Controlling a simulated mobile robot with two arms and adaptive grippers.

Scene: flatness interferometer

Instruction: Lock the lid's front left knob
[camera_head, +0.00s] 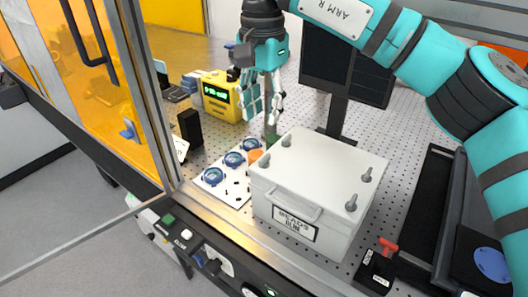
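The white box (290,226) with a label on its front stands on the perforated table, its lid (318,165) closed on top. The lid's front left knob (258,166) is grey and stands near the left corner. Three more grey knobs are the back left (287,141), back right (366,175) and front right (351,203). A handle (296,208) is on the front side. My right gripper (261,118) hangs fingers down behind and above the box's left side, apart from the knobs. Its fingers look spread, with nothing between them that I can make out. My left gripper is out of view.
Left of the box lies a white plate (212,182) with several blue round pieces. A yellow instrument (222,97) and a black block (190,128) stand behind it. A monitor (346,68) stands at the back. A small black block with a red lever (377,268) is at right front.

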